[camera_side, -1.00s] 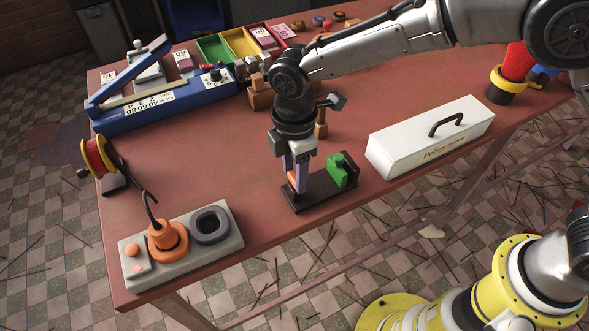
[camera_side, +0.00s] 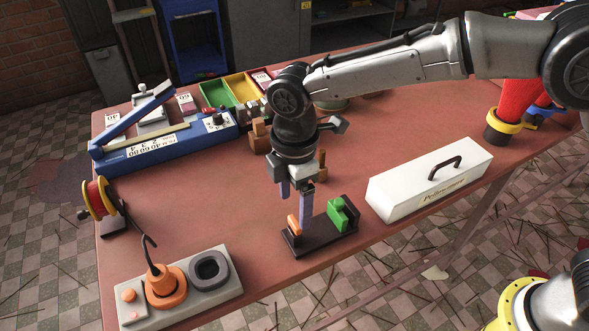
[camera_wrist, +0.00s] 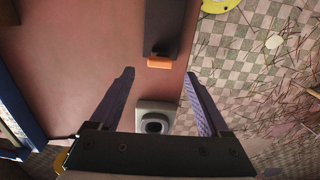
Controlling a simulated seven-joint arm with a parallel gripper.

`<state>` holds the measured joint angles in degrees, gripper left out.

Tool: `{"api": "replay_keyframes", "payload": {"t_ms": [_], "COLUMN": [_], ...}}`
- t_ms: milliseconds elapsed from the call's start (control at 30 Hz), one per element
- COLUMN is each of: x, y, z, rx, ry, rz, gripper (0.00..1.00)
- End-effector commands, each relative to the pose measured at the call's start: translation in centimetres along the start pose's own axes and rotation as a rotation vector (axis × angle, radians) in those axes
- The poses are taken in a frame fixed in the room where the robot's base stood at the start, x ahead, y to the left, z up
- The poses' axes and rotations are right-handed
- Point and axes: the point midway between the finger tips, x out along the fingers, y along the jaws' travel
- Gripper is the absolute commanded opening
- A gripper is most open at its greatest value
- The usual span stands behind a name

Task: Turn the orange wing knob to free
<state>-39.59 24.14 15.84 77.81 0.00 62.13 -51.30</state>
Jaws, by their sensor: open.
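The orange wing knob (camera_side: 294,225) is a small flat piece at the left end of a black base (camera_side: 322,239). A green block (camera_side: 343,214) stands at the base's other end. My gripper (camera_side: 295,214) is open and empty, pointing down, with its purple fingers spread wide. In the side view one finger ends close by the knob; contact cannot be told. In the wrist view the knob (camera_wrist: 160,63) shows as an orange bar at the end of the black base, ahead of the fingertips (camera_wrist: 161,72) and between their lines.
A grey block (camera_side: 180,300) with an orange hook holder (camera_side: 165,287) and dark ring stands front left. A white handled box (camera_side: 430,183) is close on the right. A blue press (camera_side: 170,140) stands at the back left. The table between is clear.

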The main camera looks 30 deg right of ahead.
Motion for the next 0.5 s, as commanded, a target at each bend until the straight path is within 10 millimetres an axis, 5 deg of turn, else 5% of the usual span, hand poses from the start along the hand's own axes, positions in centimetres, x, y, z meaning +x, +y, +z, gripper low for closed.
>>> {"api": "replay_keyframes", "payload": {"t_ms": [200, 500], "x": [-5.0, -8.8], "y": [0.1, 0.0], "z": [-0.1, 0.0], "rx": [0.0, -0.001], "ry": [0.003, 0.001], "rz": [0.004, 0.001], "gripper": [0.8, 0.8]}}
